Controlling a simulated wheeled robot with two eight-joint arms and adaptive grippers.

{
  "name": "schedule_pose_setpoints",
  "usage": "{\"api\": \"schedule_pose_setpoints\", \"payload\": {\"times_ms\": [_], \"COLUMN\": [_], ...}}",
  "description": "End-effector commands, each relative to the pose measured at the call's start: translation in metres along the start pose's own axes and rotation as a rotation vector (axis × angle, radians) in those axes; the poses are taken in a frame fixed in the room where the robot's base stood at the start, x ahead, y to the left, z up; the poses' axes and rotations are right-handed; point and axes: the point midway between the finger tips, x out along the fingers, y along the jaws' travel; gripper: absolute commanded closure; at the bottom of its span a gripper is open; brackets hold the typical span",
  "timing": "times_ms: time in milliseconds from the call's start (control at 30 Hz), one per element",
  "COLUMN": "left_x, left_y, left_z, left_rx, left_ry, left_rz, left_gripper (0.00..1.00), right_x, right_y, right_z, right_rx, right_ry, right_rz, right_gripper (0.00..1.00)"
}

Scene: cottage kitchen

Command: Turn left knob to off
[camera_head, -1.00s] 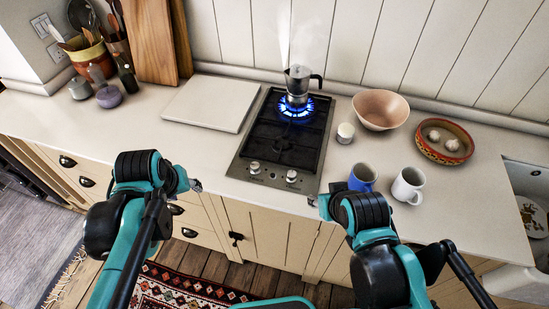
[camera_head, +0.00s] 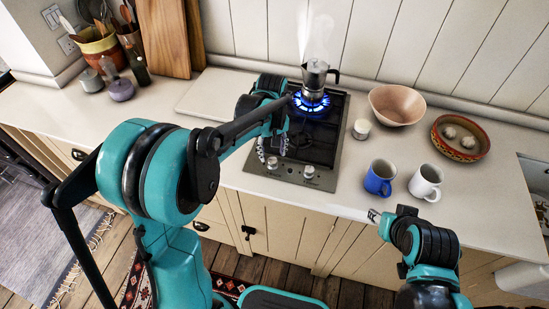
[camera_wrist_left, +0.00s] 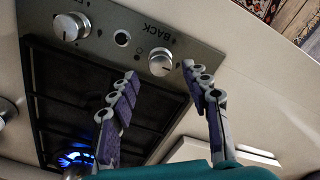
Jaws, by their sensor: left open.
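The left knob (camera_head: 272,163) is a silver dial on the front panel of the black gas hob (camera_head: 318,145). In the left wrist view, the left knob (camera_wrist_left: 161,63) appears between and just beyond the fingertips; contact cannot be told. My left gripper (camera_head: 272,150) is open above the front left of the hob, and its spread fingers also show in the wrist view (camera_wrist_left: 161,74). The right knob (camera_head: 309,172) stands beside it. A blue flame (camera_head: 312,102) burns under the moka pot (camera_head: 316,76). My right gripper (camera_head: 375,215) is by the counter's front edge; its jaws are too small to read.
A blue mug (camera_head: 379,178) and a white mug (camera_head: 426,183) stand right of the hob. A small white jar (camera_head: 361,129), a pink bowl (camera_head: 397,105) and a patterned bowl (camera_head: 460,138) are behind them. A pale board (camera_head: 205,95) lies left of the hob.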

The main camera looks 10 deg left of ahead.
Motion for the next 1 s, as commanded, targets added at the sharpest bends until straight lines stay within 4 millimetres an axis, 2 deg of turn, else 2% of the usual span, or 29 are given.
{"api": "schedule_pose_setpoints", "payload": {"times_ms": [33, 200, 533, 700, 733, 1000], "left_x": [0.010, 0.026, 0.029, 0.029, 0.029, 0.029], "left_y": [0.000, 0.000, 0.000, 0.000, 0.000, 0.000], "left_z": [0.000, 0.000, 0.000, 0.000, 0.000, 0.000], "left_rx": [0.000, 0.001, 0.001, 0.001, 0.001, 0.013], "left_ry": [0.000, 0.001, 0.001, 0.001, 0.001, 0.001], "left_rz": [0.000, 0.000, 0.001, 0.001, 0.001, 0.001], "left_gripper": [0.52, 0.52, 0.52, 0.97, 1.00, 1.00], "right_x": [0.004, 0.008, 0.008, 0.008, 0.008, 0.007], "right_y": [0.000, 0.000, 0.000, 0.000, 0.000, 0.000], "right_z": [0.003, 0.005, 0.005, 0.005, 0.005, 0.005], "right_rx": [0.000, 0.000, 0.000, 0.000, 0.000, 0.000], "right_ry": [0.000, 0.000, 0.000, 0.000, 0.000, 0.000], "right_rz": [0.000, 0.000, 0.000, 0.000, 0.000, 0.000], "right_gripper": [0.60, 0.60, 0.60, 0.60, 0.60, 0.60]}}
